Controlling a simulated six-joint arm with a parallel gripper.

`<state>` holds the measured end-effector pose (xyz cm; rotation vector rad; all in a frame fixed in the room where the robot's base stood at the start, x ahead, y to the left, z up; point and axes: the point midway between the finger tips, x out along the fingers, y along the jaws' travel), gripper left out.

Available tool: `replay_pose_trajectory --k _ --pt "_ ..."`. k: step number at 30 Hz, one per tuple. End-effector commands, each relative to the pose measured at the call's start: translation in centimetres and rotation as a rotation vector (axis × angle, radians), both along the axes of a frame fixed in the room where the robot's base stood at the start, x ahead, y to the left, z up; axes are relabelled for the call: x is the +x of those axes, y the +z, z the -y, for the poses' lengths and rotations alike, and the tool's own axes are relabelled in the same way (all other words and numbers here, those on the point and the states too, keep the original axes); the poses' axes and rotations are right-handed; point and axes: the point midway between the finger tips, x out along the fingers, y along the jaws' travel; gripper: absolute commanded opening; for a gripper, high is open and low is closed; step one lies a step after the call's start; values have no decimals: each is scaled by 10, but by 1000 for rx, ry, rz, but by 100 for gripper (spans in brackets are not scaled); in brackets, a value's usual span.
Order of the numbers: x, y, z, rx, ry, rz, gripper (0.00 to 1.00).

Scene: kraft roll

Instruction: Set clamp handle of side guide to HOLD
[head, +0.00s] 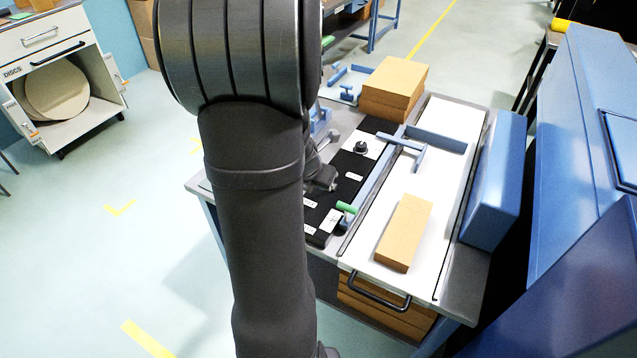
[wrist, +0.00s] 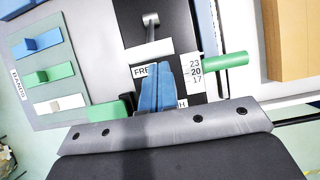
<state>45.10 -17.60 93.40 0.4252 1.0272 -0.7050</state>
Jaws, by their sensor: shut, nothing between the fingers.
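The side guide (head: 372,200) is a long blue bar beside the white table top in the head view. A green handle (head: 346,207) sticks out by its near end and also shows in the wrist view (wrist: 225,61). A grey lever (wrist: 151,28) stands on the black panel; I cannot tell for sure which of these is the clamp handle. My gripper (wrist: 157,66) is shut and empty, its blue fingers over the panel, apart from the green handle. The fingers partly cover a label reading "FRE" (wrist: 143,72) and another showing "H" (wrist: 182,103). My arm hides part of the panel in the head view.
A kraft box (head: 405,230) lies on the white top, with a stack of boxes (head: 393,85) behind. A black knob (head: 360,147) stands on the panel. A "BANDS" board (wrist: 85,75) with coloured blocks lies left in the wrist view. Blue machine housing (head: 495,180) borders the right.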

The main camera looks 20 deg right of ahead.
Motion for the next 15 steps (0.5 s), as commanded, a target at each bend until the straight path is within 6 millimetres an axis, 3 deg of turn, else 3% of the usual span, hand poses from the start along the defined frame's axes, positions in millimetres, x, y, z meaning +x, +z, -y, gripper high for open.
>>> replay_pose_trajectory --k 15 --pt "9 11 9 0 -2 1 0"
